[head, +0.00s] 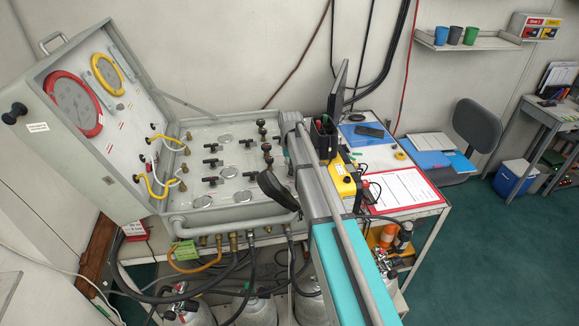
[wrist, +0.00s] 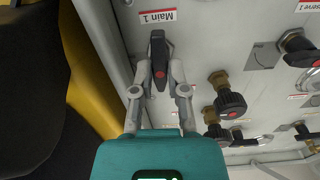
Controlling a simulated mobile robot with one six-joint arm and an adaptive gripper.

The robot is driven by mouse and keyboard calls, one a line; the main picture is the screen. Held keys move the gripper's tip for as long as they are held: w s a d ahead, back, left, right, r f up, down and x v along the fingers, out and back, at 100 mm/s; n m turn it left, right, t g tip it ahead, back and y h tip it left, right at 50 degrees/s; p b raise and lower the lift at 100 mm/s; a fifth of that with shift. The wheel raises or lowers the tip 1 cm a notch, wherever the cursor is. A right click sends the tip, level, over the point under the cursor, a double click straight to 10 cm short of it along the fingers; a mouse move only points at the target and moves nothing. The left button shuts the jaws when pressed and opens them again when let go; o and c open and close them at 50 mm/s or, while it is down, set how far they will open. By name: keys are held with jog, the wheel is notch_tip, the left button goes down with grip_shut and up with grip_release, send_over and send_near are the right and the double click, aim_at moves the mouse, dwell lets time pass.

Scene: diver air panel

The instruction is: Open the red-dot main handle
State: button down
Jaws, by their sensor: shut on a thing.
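The red-dot main handle (wrist: 158,48) is a black lever with a red dot on its face, in the upper middle of the wrist view. It sits on the grey panel (wrist: 210,45) just below a label (wrist: 157,16) that reads "Main 1", upside down. My gripper (wrist: 159,75) has one finger on each side of the lever and is shut on it. In the head view the grey air panel (head: 225,155) lies in an open case, and my arm reaches over its right side, hiding the gripper and this handle.
Black knobs on brass stems (wrist: 231,101) stand to the right of my gripper. Another red-dot handle (wrist: 307,80) is at the right edge. The case wall and a yellow thing (wrist: 95,60) are close on the left. A yellow box (head: 342,185) stands beside the case.

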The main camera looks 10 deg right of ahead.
dwell(0.4)
jog(key=c, duration=0.6)
grip_release()
jog(key=shift+c, duration=0.2)
dwell(0.4)
